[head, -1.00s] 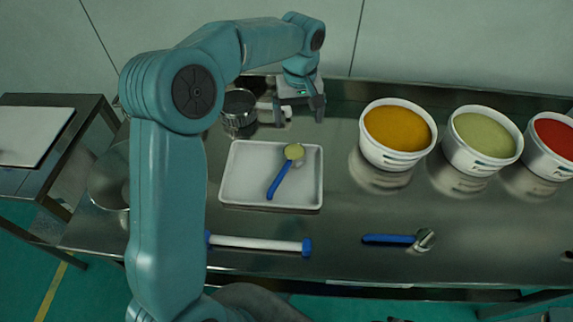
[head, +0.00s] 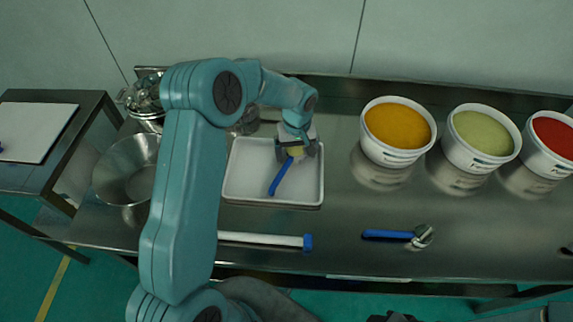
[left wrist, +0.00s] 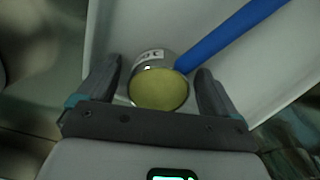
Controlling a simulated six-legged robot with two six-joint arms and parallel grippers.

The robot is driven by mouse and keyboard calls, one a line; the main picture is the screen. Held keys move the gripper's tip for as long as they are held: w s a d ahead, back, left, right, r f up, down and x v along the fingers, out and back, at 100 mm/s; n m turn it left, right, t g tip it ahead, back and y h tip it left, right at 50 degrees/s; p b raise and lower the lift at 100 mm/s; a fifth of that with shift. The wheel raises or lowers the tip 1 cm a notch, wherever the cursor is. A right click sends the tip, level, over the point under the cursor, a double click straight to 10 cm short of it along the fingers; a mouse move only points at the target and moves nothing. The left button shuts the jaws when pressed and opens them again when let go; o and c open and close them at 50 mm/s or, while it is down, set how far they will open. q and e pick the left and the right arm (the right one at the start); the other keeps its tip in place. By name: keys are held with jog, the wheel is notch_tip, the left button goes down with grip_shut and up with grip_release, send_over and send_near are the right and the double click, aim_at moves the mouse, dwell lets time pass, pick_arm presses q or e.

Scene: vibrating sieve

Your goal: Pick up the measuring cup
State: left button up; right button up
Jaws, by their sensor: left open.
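The measuring cup (head: 280,177) has a blue handle and lies in the white tray (head: 240,195), handle pointing toward the front left. My left gripper (head: 297,152) is open above the back right of the tray. In the left wrist view the two fingers (left wrist: 157,75) stand on either side of the bowl, with gaps visible. In the head view the gripper hides part of the bowl. My right gripper is not seen.
Tubs of orange (head: 398,125), green (head: 484,132) and red (head: 556,136) material stand at the right. A blue-handled tool (head: 390,235) and a white rod with a blue end (head: 265,239) lie in front. A metal bowl (head: 125,170) stands left. The table between tray and tubs is clear.

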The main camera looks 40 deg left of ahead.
pick_arm(q)
jog(key=c, duration=1.1)
